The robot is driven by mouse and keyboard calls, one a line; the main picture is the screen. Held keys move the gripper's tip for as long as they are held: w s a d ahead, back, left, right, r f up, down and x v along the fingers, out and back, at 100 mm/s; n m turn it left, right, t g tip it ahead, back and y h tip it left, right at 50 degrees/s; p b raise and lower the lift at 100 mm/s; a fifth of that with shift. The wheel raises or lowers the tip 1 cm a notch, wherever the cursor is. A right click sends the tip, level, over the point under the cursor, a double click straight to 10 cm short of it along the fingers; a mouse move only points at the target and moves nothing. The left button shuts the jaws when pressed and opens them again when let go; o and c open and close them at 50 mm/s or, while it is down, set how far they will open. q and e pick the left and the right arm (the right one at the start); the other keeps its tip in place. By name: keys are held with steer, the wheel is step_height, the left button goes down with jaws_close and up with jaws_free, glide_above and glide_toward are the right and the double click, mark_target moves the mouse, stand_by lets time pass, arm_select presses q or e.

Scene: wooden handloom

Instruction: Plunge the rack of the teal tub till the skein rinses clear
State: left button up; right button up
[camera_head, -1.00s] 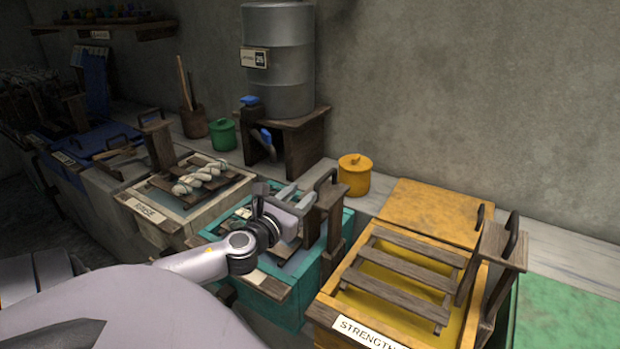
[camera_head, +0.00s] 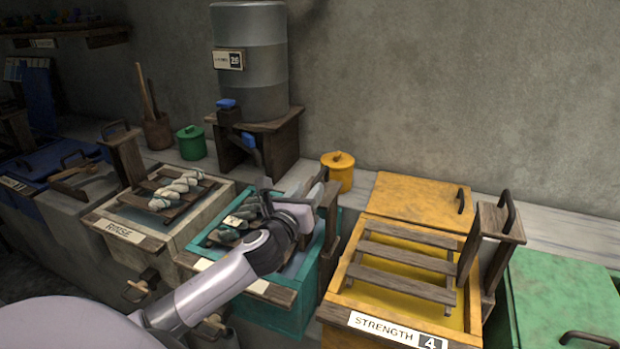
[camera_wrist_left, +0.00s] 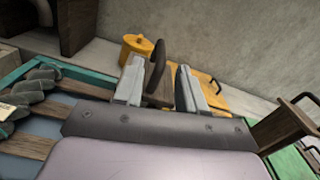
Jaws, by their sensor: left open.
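The teal tub (camera_head: 322,282) stands in the middle of the head view; its rim also shows in the wrist view (camera_wrist_left: 62,67). A grey-green skein (camera_head: 240,222) lies on the slats of its rack, and shows at the left of the wrist view (camera_wrist_left: 35,88). The rack's wooden post with a dark handle (camera_head: 332,177) rises at the tub's right side. My left gripper (camera_head: 316,187) is open at this handle. In the wrist view the dark handle (camera_wrist_left: 157,68) stands between the two grey fingers, with gaps visible. My forearm hides part of the tub. My right gripper is out of view.
The rinse tub (camera_head: 195,228) with a pale skein (camera_head: 178,188) is on the left. The yellow tub (camera_head: 342,300), marked strength 4, is close on the right, with a yellow pot (camera_head: 338,172) behind. A metal drum (camera_head: 250,75) stands against the wall.

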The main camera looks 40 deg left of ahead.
mark_target(327, 166)
arm_select(q)
steer(key=shift+x, duration=3.6)
steer(key=shift+d, duration=0.15)
jaws_close()
